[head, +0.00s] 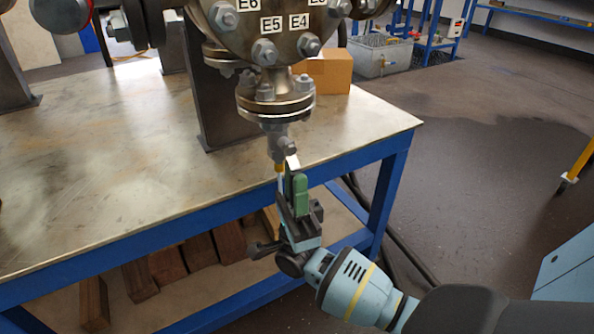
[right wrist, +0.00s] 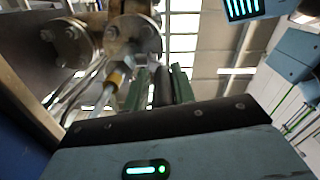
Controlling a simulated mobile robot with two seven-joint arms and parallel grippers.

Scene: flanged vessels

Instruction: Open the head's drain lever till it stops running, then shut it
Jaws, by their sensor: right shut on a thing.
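The vessel head (head: 285,35) is a round metal flange with bolts and paper labels, at the top of the head view. Below its lower flange (head: 275,105) hangs the small drain valve (head: 277,140) with a brass-coloured outlet, which also shows in the right wrist view (right wrist: 118,78). The drain lever (head: 292,161) is a pale metal strip. My right gripper (head: 296,183) has green fingers shut on the lever's lower part, which they hide. A pale streak shows below the outlet; I cannot tell surely whether it is running liquid. My left gripper is out of view.
The metal-topped table (head: 130,150) with a blue frame stands under the vessel; its front right edge is close to my gripper. A cardboard box (head: 328,72) sits behind the valve. Wooden blocks (head: 170,262) lie on the lower shelf. A dark cable runs along the floor.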

